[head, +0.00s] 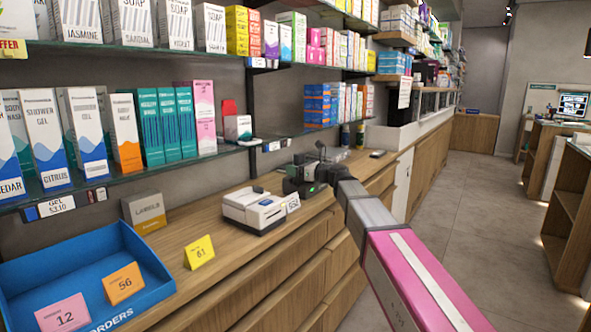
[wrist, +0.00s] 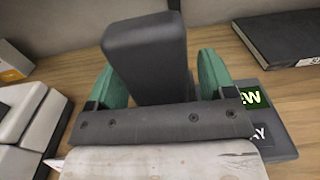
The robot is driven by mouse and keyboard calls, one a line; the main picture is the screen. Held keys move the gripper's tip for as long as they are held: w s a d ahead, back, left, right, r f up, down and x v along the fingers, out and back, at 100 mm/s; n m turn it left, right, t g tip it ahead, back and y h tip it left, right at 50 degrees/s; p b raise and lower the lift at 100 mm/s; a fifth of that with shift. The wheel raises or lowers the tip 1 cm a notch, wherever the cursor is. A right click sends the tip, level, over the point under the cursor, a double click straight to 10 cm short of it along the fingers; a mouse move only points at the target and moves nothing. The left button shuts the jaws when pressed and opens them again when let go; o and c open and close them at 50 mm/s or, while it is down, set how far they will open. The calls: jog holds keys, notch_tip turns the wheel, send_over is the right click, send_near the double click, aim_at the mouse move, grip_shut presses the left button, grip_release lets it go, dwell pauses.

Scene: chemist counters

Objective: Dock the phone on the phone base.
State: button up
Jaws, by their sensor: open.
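The phone (wrist: 148,62) is a dark, blocky handset standing upright between my fingers in the wrist view. The phone base (wrist: 277,140) is dark with a lit green label and partly shows at the right, behind my gripper. In the head view the base (head: 299,185) sits on the wooden counter with a small green light. My gripper (wrist: 157,78) has green fingers, one on each side of the handset, and is open. The handset's lower end is hidden by my gripper, so I cannot tell whether it is seated in the base.
A white printer (head: 254,211) stands just left of the base on the counter (head: 222,247). A dark flat book-like thing (wrist: 288,38) lies behind at right. A blue tray (head: 130,255) and a yellow tag (head: 200,252) are further left. Glass shelves with boxes overhang the counter.

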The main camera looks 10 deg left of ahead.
jog(key=v, duration=1.1)
